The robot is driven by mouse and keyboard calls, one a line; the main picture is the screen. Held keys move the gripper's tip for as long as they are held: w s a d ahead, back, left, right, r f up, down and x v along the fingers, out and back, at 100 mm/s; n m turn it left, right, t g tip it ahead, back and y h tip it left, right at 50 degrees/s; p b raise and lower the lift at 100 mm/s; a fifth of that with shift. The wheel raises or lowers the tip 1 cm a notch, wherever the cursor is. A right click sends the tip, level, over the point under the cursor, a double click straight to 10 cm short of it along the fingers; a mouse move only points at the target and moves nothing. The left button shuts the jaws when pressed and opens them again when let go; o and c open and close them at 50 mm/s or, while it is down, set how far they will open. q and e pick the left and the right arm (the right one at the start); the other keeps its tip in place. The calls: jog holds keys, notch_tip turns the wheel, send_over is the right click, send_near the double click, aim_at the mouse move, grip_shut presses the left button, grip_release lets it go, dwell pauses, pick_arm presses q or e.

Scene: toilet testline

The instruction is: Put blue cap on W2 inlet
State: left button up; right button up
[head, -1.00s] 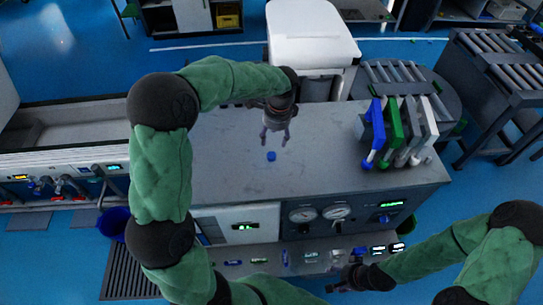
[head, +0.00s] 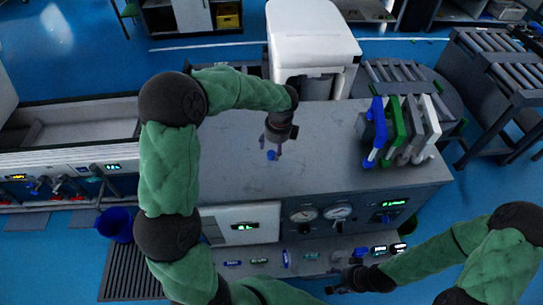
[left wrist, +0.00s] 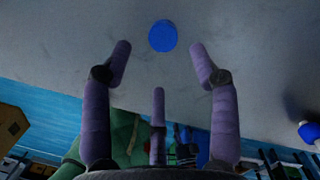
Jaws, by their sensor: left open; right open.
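The blue cap (head: 271,155) lies on the grey top of the test bench (head: 225,165). In the left wrist view the blue cap (left wrist: 162,36) is a round blue disc just beyond the fingertips, centred between them. My left gripper (head: 273,150) is over the cap, pointing down, with its fingers open and empty; its purple fingers (left wrist: 160,55) are spread in the left wrist view. My right gripper (head: 338,290) is low at the front of the bench, away from the cap, and small in view. I cannot make out which fitting is the W2 inlet.
Blue, green and white handled tools (head: 398,130) stand in a rack at the bench's right. A white toilet (head: 312,45) stands behind the bench. Gauges (head: 320,214) and displays line its front. The bench top left of the cap is clear.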

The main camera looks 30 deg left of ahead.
aim_at(271, 154)
pick_arm(q)
jog(key=f, duration=0.1)
jog(key=f+b, duration=0.1)
jog(key=f, duration=0.1)
jog(key=w+a+f, duration=0.1)
jog(key=f, duration=0.1)
jog(key=shift+a+b, duration=0.1)
jog(key=shift+b, duration=0.3)
jog(key=c, duration=0.9)
jog(key=shift+r, duration=0.1)
